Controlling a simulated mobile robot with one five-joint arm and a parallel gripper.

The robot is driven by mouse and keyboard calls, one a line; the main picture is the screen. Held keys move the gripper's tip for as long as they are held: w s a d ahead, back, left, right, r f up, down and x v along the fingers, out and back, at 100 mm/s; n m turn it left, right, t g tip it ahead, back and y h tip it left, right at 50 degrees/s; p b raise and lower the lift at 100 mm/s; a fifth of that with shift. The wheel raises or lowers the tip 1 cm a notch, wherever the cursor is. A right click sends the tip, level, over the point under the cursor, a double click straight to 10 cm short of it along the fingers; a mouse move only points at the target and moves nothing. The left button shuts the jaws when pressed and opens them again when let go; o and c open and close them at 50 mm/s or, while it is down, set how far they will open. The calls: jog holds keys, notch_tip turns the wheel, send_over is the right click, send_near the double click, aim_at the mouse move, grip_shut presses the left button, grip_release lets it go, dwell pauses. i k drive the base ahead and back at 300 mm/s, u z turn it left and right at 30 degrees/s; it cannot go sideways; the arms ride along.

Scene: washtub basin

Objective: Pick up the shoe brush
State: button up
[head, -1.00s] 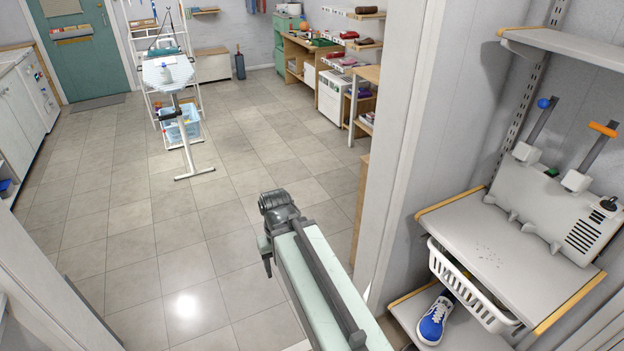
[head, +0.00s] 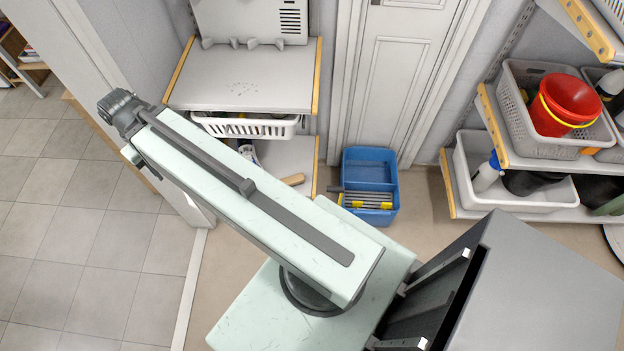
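A small tan, wooden-looking piece (head: 293,179) lies on the lower shelf at the right of my arm. It could be the shoe brush, but it is too small and too partly covered to be sure. A blue and white shoe (head: 248,152) on the same shelf is mostly hidden behind my arm. My pale green arm crosses the middle of the head view and ends in a dark joint at upper left. No gripper fingers can be made out, so whether they are open or shut does not show.
A shelf unit (head: 240,88) bears a white machine (head: 250,20), with a white basket (head: 245,127) beneath. A blue crate (head: 370,165) stands on the floor before a door. Right shelves hold a red bucket (head: 566,104) and bins. Tiled floor (head: 100,255) is open at left.

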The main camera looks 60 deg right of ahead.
aim_at(292, 181)
jog(key=z, duration=0.45)
jog(key=k, duration=1.75)
jog(key=z, duration=0.4)
jog(key=i, duration=1)
jog(key=u, duration=0.35)
jog(key=k, duration=1.35)
jog(key=u, duration=0.85)
jog(key=i, duration=2.4)
